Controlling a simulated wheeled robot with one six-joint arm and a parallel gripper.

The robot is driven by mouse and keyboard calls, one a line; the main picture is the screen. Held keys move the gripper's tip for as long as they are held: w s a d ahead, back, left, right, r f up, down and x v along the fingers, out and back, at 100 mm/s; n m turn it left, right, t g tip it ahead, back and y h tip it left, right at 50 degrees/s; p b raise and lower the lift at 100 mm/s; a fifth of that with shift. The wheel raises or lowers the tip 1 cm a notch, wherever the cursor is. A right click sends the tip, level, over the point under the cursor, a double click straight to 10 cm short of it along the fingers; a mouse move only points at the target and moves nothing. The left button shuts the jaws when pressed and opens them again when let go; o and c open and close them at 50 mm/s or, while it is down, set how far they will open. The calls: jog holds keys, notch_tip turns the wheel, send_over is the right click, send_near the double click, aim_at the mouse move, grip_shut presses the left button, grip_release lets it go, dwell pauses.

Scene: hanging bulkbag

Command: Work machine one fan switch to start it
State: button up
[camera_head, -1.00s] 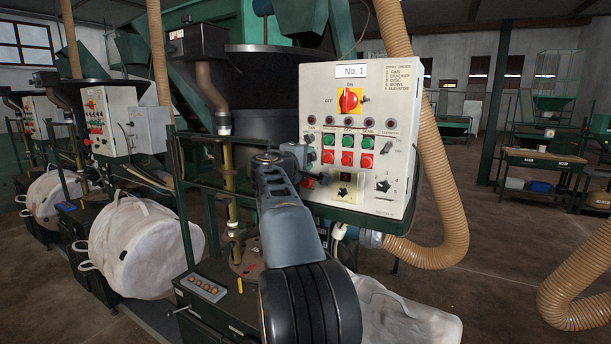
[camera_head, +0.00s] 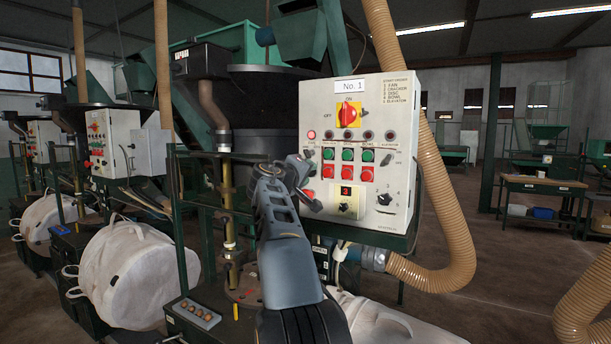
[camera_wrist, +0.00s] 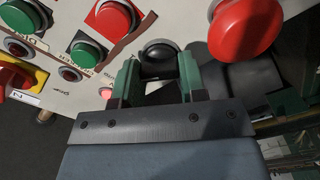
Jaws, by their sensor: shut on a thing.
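The machine one control panel (camera_head: 400,120) is a pale box marked No. 1. The fan switch (camera_wrist: 160,52) is a round black knob between the green fingers of my gripper (camera_wrist: 158,72) in the wrist view. My gripper is shut on it. In the head view my gripper (camera_head: 306,160) is at the panel's left edge, below the fan lamp (camera_head: 311,135), and hides most of the switch. The fan lamp glows pinkish red; it also glows beside a finger in the wrist view (camera_wrist: 106,93). The other lamps look dark.
Green and red buttons (camera_head: 348,164) sit right of my gripper. A large red button (camera_wrist: 245,25) is close to my fingers in the wrist view. A red rotary switch (camera_head: 348,114) is above, and a lit display (camera_head: 346,191) is below. A ribbed hose (camera_head: 445,200) hangs right.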

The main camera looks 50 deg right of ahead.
jog(key=o, duration=0.6)
jog(key=shift+o, duration=0.2)
jog(key=shift+r, duration=0.15)
